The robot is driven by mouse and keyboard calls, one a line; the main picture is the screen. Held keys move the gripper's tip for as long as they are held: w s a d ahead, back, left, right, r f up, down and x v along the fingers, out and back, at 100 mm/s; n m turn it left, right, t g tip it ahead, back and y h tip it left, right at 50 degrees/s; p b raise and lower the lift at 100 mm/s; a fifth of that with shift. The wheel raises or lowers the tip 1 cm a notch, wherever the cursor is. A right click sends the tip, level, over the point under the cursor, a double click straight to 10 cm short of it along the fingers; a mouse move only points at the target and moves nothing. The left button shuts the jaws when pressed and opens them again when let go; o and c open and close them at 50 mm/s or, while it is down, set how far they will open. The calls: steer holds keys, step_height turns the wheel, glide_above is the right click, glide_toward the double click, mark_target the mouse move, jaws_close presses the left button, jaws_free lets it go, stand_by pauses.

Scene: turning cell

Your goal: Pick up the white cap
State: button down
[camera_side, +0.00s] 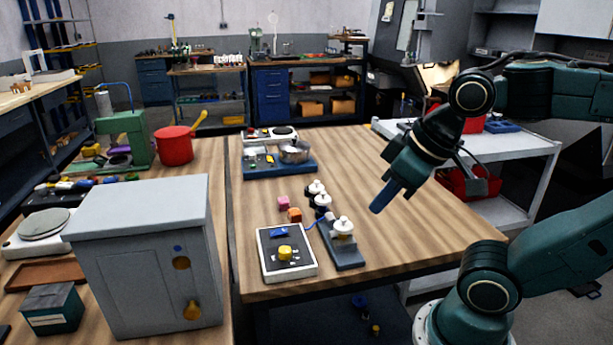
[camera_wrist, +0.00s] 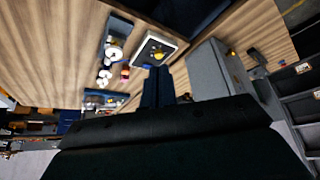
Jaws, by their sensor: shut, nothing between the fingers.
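Three white rounded pieces stand near the middle of the wooden table: the nearest white cap-like piece (camera_side: 343,226) sits on a dark base, and two smaller ones (camera_side: 323,200) (camera_side: 316,187) stand behind it on dark bodies. I cannot tell which is the white cap. The nearest one also shows in the wrist view (camera_wrist: 115,53). My gripper (camera_side: 378,208) is above the table, right of these pieces and apart from them. Its blue fingers (camera_wrist: 158,72) are together with nothing between them.
A white box with a yellow knob (camera_side: 285,254) sits left of the nearest white piece. The table's right side is clear.

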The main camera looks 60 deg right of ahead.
stand_by(0.3)
steer(key=c, duration=0.7)
jaws_free()
steer(key=w+d+m+g, duration=0.2)
steer(key=w+d+m, duration=0.2)
steer(key=m, duration=0.2)
steer(key=w+d+f+m+g, duration=0.1)
steer(key=w+d+m, duration=0.3)
steer(key=d+m, duration=0.1)
steer(key=w+d+f+m+g, duration=0.1)
steer(key=w+d+m+g, duration=0.1)
steer(key=w+d+m, duration=0.2)
steer(key=shift+w+d+f+m+g, duration=0.1)
steer(key=shift+w+d+m+g, duration=0.1)
steer(key=shift+m, duration=0.55)
steer(key=shift+w+d+f+m+g, duration=0.1)
steer(key=shift+d+m, duration=0.1)
steer(key=shift+m, duration=0.55)
